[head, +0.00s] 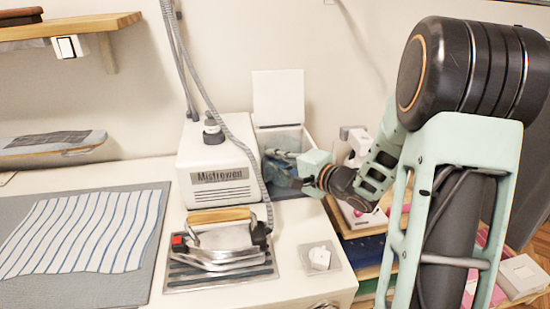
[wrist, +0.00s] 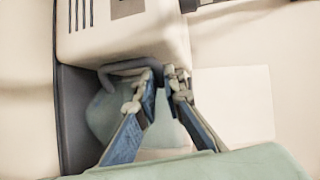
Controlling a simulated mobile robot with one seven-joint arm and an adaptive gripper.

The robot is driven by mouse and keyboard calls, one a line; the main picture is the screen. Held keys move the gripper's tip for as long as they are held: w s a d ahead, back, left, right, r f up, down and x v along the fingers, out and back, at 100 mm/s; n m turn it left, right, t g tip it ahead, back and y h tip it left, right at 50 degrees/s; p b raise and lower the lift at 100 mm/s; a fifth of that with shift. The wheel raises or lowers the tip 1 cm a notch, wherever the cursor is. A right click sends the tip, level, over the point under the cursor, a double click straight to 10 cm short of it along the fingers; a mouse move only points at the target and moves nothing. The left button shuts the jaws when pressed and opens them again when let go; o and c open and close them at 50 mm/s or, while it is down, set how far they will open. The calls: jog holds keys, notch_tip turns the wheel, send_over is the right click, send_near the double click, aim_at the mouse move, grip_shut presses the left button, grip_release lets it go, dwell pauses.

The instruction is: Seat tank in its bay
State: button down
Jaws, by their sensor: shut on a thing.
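The pale translucent tank (wrist: 103,115) shows in the wrist view below and between my fingers, with a dark grey handle (wrist: 125,66) at its top. In the head view the tank (head: 285,138) shows partly, inside the open bay (head: 307,136) on the right side of the white steam station (head: 215,170). The bay's white lid (head: 278,97) stands upright behind it. My gripper (wrist: 164,82) is shut on the tank at its handle; the fingers also reach into the bay in the head view (head: 284,172). The tank's bottom is hidden, so I cannot tell how deep it sits.
An iron (head: 222,238) rests on its plate in front of the station, with a grey hose rising behind it. A small white knob-like piece (head: 320,257) lies on a grey pad. A shelf cart (head: 365,245) stands to the right. A striped cloth (head: 80,232) lies left.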

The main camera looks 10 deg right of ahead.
jog(key=shift+f, duration=0.4)
jog(key=c, duration=2.3)
grip_release()
jog(key=shift+s, duration=0.1)
jog(key=shift+p+v, duration=2.9)
jog(key=shift+v, duration=2.55)
